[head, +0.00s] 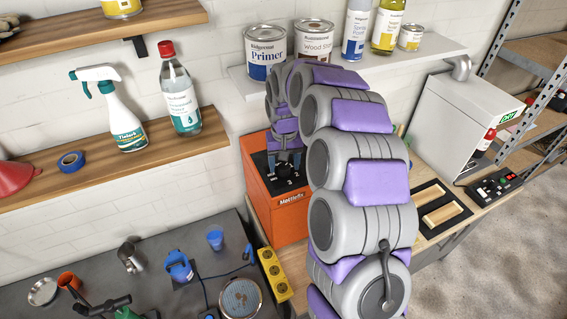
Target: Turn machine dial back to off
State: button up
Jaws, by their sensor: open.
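An orange machine (277,222) with a black control panel stands against the wall on the workbench, below the white shelf. The panel faces up and forward and carries small white marks. My gripper (284,164) is over the panel, fingers pointing down at it, and is open. The dial is small and mostly hidden by the fingers. I cannot tell its setting or whether the fingers touch it. My grey and purple arm hides the machine's right side.
A white shelf (420,52) with cans and bottles is close above my arm. A yellow power strip (274,273) lies in front of the machine. A wooden shelf (105,170) with bottles is to the left. A metal rack (520,55) stands at the right.

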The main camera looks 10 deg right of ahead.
jog(key=shift+d+f, duration=0.1)
jog(key=shift+f, duration=0.3)
jog(key=shift+c, duration=0.2)
jog(key=shift+a, duration=0.2)
jog(key=c, duration=0.3)
jog(key=shift+d, duration=0.1)
jog(key=c, duration=0.7)
jog(key=shift+n, duration=0.4)
jog(key=n, duration=1.1)
jog(key=shift+p, duration=0.3)
